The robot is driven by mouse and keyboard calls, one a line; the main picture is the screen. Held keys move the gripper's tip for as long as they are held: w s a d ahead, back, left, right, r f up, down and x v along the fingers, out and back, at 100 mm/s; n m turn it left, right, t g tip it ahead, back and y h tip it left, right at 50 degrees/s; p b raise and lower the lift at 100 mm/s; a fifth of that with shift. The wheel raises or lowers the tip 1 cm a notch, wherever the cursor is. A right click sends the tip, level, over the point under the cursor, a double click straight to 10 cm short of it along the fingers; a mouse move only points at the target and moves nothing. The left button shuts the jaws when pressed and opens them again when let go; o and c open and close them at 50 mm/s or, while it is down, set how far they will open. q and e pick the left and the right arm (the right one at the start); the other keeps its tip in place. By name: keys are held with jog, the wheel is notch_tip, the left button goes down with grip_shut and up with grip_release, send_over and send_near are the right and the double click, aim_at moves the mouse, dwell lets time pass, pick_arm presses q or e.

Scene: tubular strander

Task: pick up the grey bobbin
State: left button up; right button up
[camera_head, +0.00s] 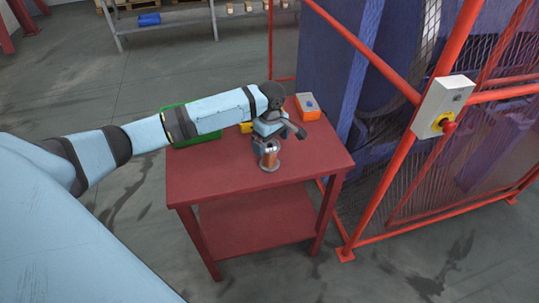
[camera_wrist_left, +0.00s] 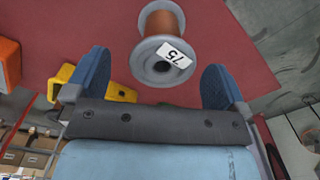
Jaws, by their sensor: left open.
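The bobbin (camera_head: 269,161) stands upright on the red table, with grey flanges and copper-coloured wire wound on it. In the left wrist view the bobbin (camera_wrist_left: 162,60) shows a white label reading "75" on its near flange. My left gripper (camera_head: 267,146) is just above the bobbin in the head view, and it hides part of the bobbin's top. In the wrist view my left gripper (camera_wrist_left: 155,70) is open, with one blue finger on each side of the bobbin's near flange and visible gaps between. My right gripper is not in view.
The red table (camera_head: 222,175) also holds a green tray (camera_head: 181,142) partly behind my arm, a yellow object (camera_head: 246,127) and an orange box (camera_head: 307,107). The table's front is clear. A red mesh guard fence with a switch box (camera_head: 442,106) stands close at the right.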

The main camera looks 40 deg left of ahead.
aim_at(269, 163)
pick_arm(q)
jog(key=f, duration=0.4)
jog(key=shift+s+a+f, duration=0.1)
jog(key=shift+a+f, duration=0.1)
jog(key=shift+f, duration=0.1)
jog(key=c, duration=1.1)
jog(key=shift+c, duration=0.2)
jog(key=shift+r, duration=0.2)
